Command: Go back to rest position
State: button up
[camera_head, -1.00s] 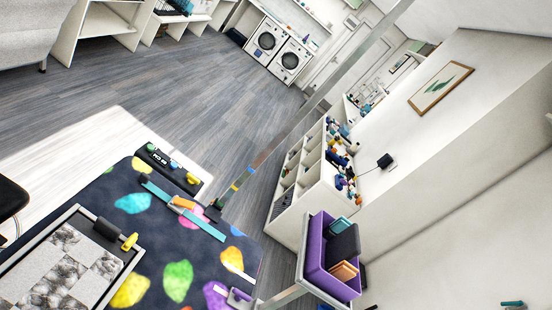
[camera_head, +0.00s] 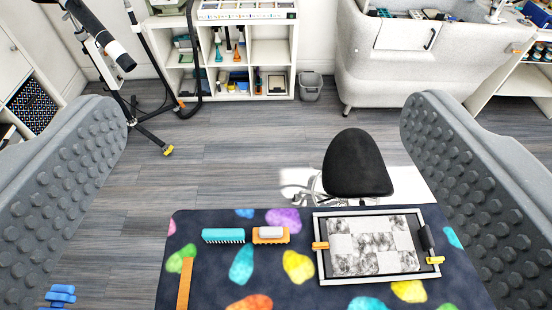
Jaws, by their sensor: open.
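My gripper (camera_head: 262,195) shows as two grey studded fingers at the left and right edges of the view. The fingers are wide apart with nothing between them. Below and ahead of them is the grooming table (camera_head: 207,262), with a dark top patterned in bright paw-like blobs. A teal comb or brush (camera_head: 223,235) and an orange brush with a pale top (camera_head: 271,235) lie on it. A framed tray with a grey and white checkered pad (camera_head: 372,245) lies on the table's right part.
A black stool (camera_head: 357,164) stands behind the table. A black stand (camera_head: 140,115) is at the left, near white shelves (camera_head: 270,52) and a grey bin (camera_head: 310,86). A large pale tub (camera_head: 375,70) stands at the back right. Grey floor is open between them.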

notch_tip(320, 180, down, 7)
jog(key=b, duration=0.7)
